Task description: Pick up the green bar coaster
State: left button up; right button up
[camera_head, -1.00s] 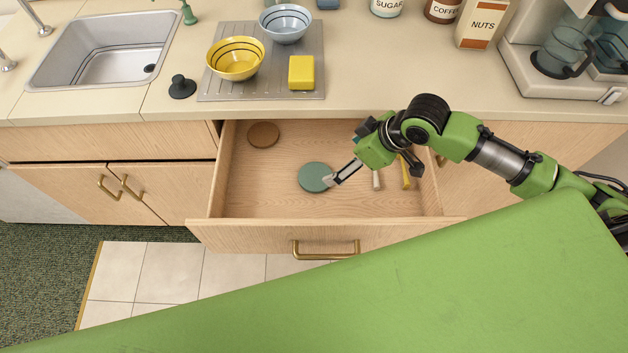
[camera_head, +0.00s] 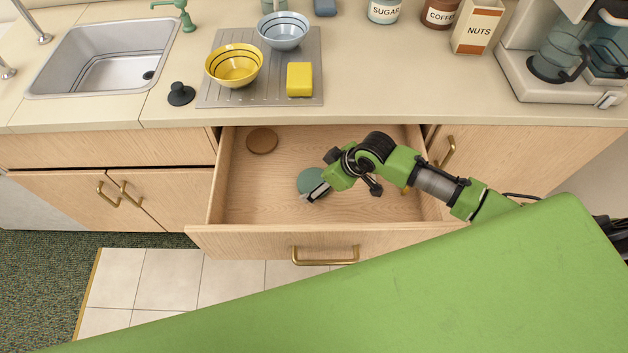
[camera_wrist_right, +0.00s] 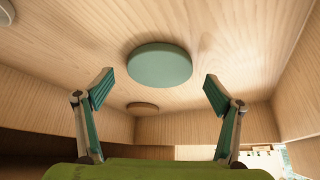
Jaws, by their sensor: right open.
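The green bar coaster (camera_head: 308,179) is a flat round disc lying on the floor of the open drawer. Its lower right part is hidden by my right gripper (camera_head: 317,193) in the head view. In the right wrist view the coaster (camera_wrist_right: 160,64) appears whole, ahead of and between the two open fingers of my right gripper (camera_wrist_right: 157,90). The fingers do not appear to touch it, and nothing is between the pads. My left gripper is not in view.
The drawer (camera_head: 250,238) walls surround the gripper. A brown coaster (camera_head: 262,141) lies at the drawer's back left; it also shows in the wrist view (camera_wrist_right: 142,107). The drawer's left half is largely clear.

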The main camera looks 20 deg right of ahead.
jog(key=shift+w+a+f, duration=0.2)
jog(key=shift+w+f, duration=0.05)
jog(key=shift+f, duration=0.3)
jog(key=c, duration=1.1)
